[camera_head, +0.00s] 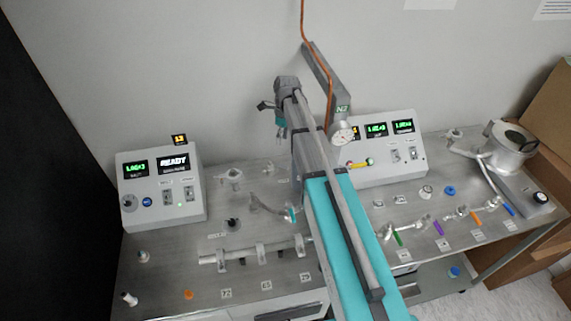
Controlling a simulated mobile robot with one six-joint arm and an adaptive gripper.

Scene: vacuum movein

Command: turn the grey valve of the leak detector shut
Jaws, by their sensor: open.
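The leak detector appears to be the grey box (160,188) at the left, with a green readout and a READY display on its sloped face. I cannot pick out its grey valve for certain. Pale metal fittings (231,176) stand on the bench to its right, and my arm covers part of the bench beside them. My gripper (266,105) shows only as a small dark part at the far end of my arm, high in front of the wall. It is open, apart from the bench fittings, and nothing shows in it.
A second grey box (385,150) with green displays stands right of my arm, near a round gauge (342,134) under an N2 bracket (330,80). Valves with green (397,238), purple (438,228) and orange (475,217) handles lie at the right. A horizontal tube (240,253) lies at front.

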